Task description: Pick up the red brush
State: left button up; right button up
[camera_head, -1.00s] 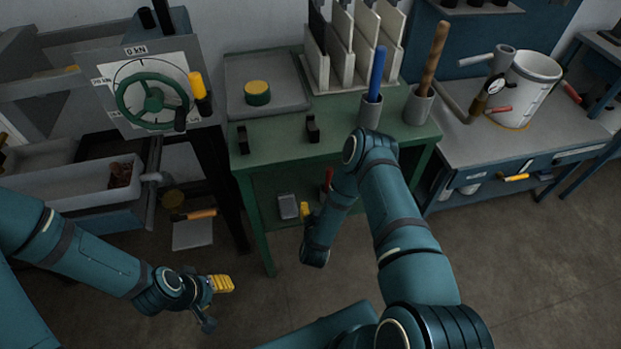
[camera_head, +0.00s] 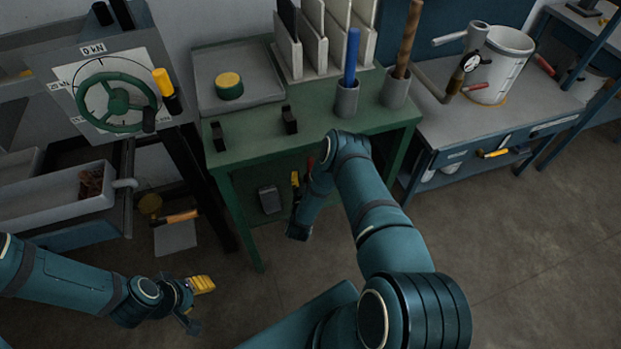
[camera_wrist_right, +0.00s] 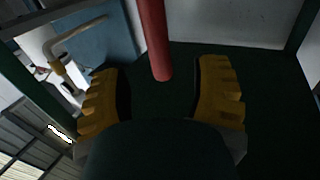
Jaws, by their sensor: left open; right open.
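The red brush shows as a red handle (camera_wrist_right: 155,40) in the right wrist view, coming down from the top with its lower end between the fingers. Its other end is out of that view. In the head view only a small red piece (camera_head: 311,163) shows beside my right forearm, below the green bench top. My right gripper (camera_wrist_right: 158,72) is open, one yellow finger on each side of the handle, with gaps on both sides. In the head view its yellow finger (camera_head: 296,181) shows beside the arm. My left gripper (camera_head: 196,301) is open and empty at the lower left.
The green bench (camera_head: 310,125) stands over my right gripper, with its legs close by. On it are a blue-handled tool (camera_head: 351,55) and a brown-handled tool (camera_head: 408,40) in grey cups. A grey block (camera_head: 269,199) lies on the lower shelf. Open floor lies at the right.

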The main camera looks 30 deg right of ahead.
jog(key=b+x, duration=0.1)
jog(key=x, duration=0.4)
jog(key=shift+w+d, duration=0.1)
jog(key=shift+d, duration=0.05)
grip_shut()
